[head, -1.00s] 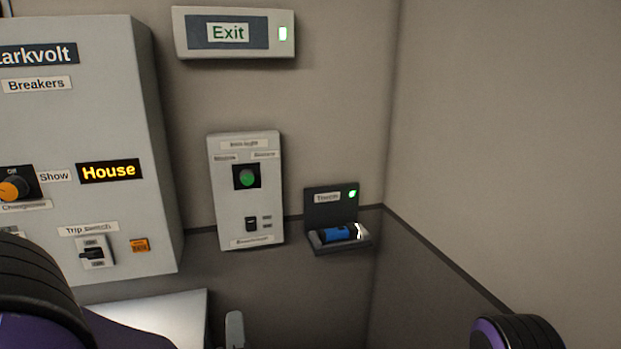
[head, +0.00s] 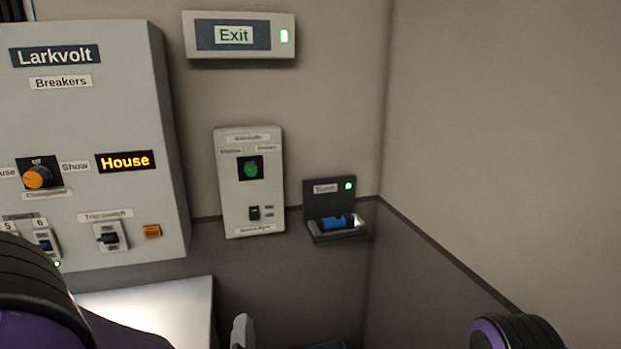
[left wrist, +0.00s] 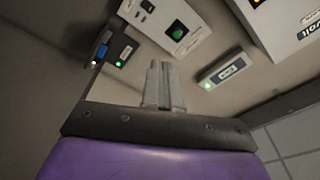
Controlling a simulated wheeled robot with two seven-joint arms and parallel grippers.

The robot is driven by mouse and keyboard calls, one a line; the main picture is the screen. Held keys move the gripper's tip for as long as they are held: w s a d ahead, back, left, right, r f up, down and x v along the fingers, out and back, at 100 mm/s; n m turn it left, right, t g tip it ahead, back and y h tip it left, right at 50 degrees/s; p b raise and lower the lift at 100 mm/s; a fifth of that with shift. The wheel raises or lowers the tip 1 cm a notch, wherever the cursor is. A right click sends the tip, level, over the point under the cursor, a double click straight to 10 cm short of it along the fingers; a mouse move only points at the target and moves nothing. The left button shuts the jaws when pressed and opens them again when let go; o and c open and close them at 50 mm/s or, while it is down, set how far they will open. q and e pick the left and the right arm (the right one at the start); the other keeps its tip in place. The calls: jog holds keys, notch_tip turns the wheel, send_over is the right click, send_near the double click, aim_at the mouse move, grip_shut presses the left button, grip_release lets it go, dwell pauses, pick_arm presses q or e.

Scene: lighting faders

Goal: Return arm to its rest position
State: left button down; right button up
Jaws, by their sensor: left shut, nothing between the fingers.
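My left gripper (head: 242,332) shows only as a grey fingertip at the bottom of the head view, below the emergency-light style panel with the green lamp. In the left wrist view the gripper (left wrist: 164,84) has its two grey fingers together, empty and touching nothing. My purple and black left arm fills the lower left corner of the head view. A purple and black part of my right arm shows at the lower right; the right gripper is not in view.
A Larkvolt breaker cabinet (head: 100,190) with an orange knob (head: 37,177) and House display (head: 125,161) hangs at left. A panel with a green lamp (head: 235,190), a lit Exit sign (head: 272,60) and a blue torch (head: 338,221) in its holder (head: 330,192) are on the wall. The right wall is bare.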

pick_arm(q)
jog(key=s+a+f+n+g+h+b, duration=0.15)
jog(key=a+f+n+g, duration=0.25)
jog(key=f+n, duration=0.55)
jog(key=s+a+f+n+g+b, duration=0.1)
jog(key=s+a+f+n+g, duration=0.25)
jog(key=f, duration=1.05)
jog(key=s+a+f+n+g+b, duration=0.1)
jog(key=s+a+f+g, duration=0.1)
jog(key=s+f, duration=0.4)
jog(key=s+a+f+n+g+y+b, duration=0.1)
jog(key=s+a+f+g, duration=0.2)
jog(key=s+a+f, duration=0.2)
jog(key=s+a+f+n+g+b, duration=0.1)
jog(key=s+a+f+n+g, duration=0.1)
jog(key=s+a+f, duration=0.2)
jog(key=s+f, duration=0.3)
jog(key=s, duration=0.3)
jog(key=shift+w+a+g, duration=0.1)
jog(key=shift+w+g, duration=0.05)
jog(key=shift+g, duration=0.1)
